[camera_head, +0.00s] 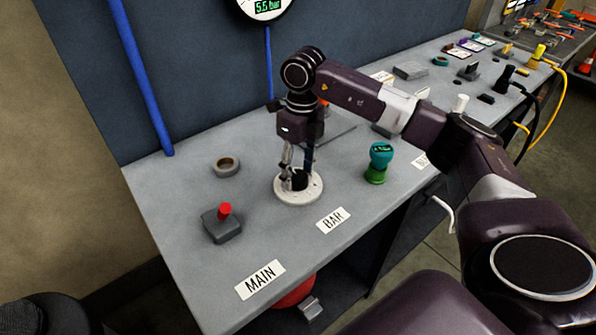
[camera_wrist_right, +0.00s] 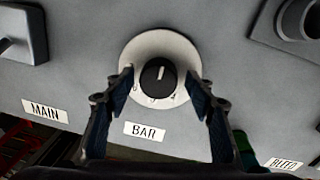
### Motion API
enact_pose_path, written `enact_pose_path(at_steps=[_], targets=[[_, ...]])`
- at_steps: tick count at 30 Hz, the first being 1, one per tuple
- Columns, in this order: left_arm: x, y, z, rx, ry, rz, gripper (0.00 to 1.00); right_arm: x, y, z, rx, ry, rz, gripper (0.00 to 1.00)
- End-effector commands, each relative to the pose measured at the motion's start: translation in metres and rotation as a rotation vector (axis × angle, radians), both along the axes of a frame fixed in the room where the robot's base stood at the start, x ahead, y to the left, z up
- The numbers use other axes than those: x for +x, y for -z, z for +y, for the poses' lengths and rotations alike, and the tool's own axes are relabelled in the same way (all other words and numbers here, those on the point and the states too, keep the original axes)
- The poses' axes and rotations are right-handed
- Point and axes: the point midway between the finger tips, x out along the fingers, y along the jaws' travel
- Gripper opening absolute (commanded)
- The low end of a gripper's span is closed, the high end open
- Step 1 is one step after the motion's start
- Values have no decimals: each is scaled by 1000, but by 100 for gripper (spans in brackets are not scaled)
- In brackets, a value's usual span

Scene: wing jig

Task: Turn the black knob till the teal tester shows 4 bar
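The black knob (camera_wrist_right: 158,77) sits on a round white dial plate (camera_head: 298,190) behind the BAR label (camera_head: 333,220). Its white mark points roughly away from that label in the right wrist view. My right gripper (camera_head: 298,168) is over the knob, pointing down. In the right wrist view its fingers (camera_wrist_right: 162,82) are spread on either side of the knob, with gaps to it. The teal tester (camera_head: 380,153) stands on a green base (camera_head: 376,176) to the right; its small display is too small to read. My left gripper is not in view.
A wall gauge (camera_head: 262,6) at the top reads 5.5 bar. A grey box with a red lever (camera_head: 224,211) stands near the MAIN label (camera_head: 260,280). A tape roll (camera_head: 226,166) lies behind it. My right arm spans the bench's right side.

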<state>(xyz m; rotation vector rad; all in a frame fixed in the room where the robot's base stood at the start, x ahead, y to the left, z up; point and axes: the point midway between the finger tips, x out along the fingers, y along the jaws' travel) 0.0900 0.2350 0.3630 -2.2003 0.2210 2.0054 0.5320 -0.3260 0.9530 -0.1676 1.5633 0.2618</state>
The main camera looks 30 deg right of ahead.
Motion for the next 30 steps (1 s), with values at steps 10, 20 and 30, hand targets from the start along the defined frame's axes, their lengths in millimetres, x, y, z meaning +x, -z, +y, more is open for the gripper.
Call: enact_pose_path(at_steps=[10, 20, 30], targets=[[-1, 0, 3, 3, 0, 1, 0, -1, -2, 0, 0, -1, 2, 54], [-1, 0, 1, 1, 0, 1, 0, 2, -62, -3, 1, 0, -2, 54], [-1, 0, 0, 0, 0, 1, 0, 1, -114, -6, 1, -1, 1, 54]])
